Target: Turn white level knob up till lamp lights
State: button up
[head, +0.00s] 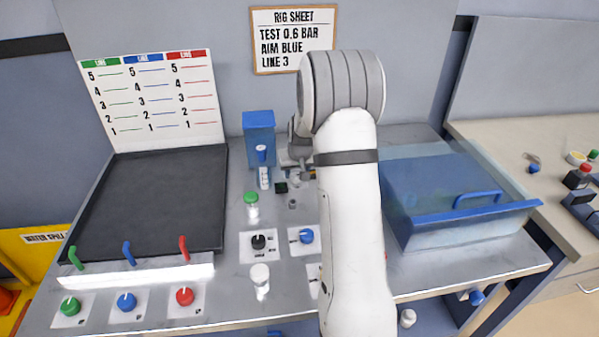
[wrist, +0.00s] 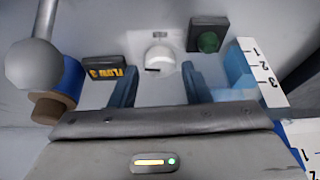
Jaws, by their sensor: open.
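The white level knob (wrist: 158,58) sits on the grey panel in the wrist view, with a dark pointer mark on its lower left. My gripper (wrist: 159,71) is open, with one blue-grey finger on each side just below the knob; I cannot tell whether either touches it. The lamp (wrist: 208,42), a round dark green lens in a dark box, is right of the knob and looks unlit. In the head view my gripper (head: 297,165) is partly behind my arm, and the knob is hidden.
A white numbered scale (wrist: 262,72) on a blue part stands close to the right finger. A grey ball-ended rod (wrist: 33,62) and a blue cylinder are at left. The head view shows a blue bin (head: 450,195) at right and a black board (head: 150,200) at left.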

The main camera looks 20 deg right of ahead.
jog(key=shift+x, duration=0.95)
